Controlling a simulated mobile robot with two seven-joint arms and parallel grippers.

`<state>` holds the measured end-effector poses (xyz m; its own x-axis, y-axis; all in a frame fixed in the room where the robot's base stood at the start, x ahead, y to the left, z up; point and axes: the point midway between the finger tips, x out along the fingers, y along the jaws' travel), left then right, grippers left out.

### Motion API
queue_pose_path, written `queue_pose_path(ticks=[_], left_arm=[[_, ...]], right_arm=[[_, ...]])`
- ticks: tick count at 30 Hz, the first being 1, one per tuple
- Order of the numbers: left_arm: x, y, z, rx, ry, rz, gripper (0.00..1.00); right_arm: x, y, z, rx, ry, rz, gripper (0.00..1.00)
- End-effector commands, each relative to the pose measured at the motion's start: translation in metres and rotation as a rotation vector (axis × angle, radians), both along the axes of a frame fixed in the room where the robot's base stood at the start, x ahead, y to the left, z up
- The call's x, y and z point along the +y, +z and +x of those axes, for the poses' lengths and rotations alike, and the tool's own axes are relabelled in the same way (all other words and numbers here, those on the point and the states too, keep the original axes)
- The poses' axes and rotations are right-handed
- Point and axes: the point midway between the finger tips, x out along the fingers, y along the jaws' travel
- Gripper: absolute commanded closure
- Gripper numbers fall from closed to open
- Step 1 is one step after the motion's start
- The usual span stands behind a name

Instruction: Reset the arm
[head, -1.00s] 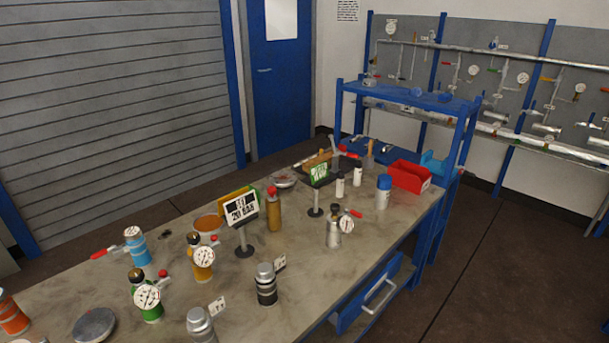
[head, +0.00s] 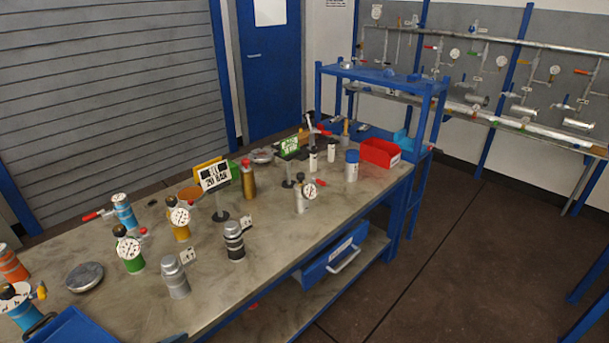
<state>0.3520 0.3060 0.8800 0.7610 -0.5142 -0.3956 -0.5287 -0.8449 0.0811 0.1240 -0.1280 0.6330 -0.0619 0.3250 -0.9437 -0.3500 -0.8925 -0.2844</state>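Neither of my grippers shows clearly in the head view. A small dark shape (head: 174,338) at the bottom edge is too cut off to identify. The workbench (head: 110,285) carries several flanged vessels with gauges: a green one (head: 131,257), a yellow one (head: 180,226), a blue one (head: 124,212) with a red handle, and a silver one (head: 300,198).
A red bin (head: 380,152) sits at the bench's far right end, by a blue shelf frame (head: 380,78). A blue tray (head: 75,328) is at the bottom left. A blue drawer (head: 335,255) hangs under the bench edge. The floor (head: 450,250) on the right is clear.

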Motion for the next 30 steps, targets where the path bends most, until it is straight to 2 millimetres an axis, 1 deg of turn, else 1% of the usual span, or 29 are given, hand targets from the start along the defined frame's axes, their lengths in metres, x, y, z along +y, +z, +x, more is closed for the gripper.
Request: queue_pose_path(ticks=[1, 2, 4, 5, 6, 8, 9, 11, 12, 14, 15, 18, 21, 24, 25, 30], left_arm=[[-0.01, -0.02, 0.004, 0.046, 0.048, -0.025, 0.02], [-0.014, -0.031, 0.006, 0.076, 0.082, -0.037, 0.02], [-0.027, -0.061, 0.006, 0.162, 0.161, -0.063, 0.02], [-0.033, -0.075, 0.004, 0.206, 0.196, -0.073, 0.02], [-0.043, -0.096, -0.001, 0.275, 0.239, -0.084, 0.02], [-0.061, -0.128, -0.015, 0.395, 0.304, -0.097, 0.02], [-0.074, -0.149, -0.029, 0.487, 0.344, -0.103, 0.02], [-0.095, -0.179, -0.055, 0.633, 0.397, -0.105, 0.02], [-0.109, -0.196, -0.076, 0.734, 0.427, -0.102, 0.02], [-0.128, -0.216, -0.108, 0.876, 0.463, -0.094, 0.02], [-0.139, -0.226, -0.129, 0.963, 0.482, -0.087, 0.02], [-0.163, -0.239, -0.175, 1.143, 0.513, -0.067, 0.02], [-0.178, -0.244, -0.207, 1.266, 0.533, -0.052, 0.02], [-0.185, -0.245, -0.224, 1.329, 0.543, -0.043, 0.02], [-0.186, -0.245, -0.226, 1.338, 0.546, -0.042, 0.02], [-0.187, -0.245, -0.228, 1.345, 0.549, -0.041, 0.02]], right_arm=[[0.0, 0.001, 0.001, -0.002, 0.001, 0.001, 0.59], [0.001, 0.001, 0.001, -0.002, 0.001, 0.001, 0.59], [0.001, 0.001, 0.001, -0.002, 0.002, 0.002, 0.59], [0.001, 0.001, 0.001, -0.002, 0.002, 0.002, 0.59], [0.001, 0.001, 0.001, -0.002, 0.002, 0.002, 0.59], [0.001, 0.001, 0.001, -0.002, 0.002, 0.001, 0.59], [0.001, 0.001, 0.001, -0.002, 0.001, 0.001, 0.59], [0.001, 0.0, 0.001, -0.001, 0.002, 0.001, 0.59], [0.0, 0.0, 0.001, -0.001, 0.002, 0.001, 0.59], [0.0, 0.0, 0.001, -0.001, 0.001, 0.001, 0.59], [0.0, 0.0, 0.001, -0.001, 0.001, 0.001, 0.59], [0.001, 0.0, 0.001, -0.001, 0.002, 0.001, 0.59], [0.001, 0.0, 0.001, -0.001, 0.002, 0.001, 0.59], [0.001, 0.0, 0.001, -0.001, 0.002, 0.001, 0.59], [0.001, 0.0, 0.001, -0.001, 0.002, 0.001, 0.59], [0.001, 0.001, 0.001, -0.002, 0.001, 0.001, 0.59]])
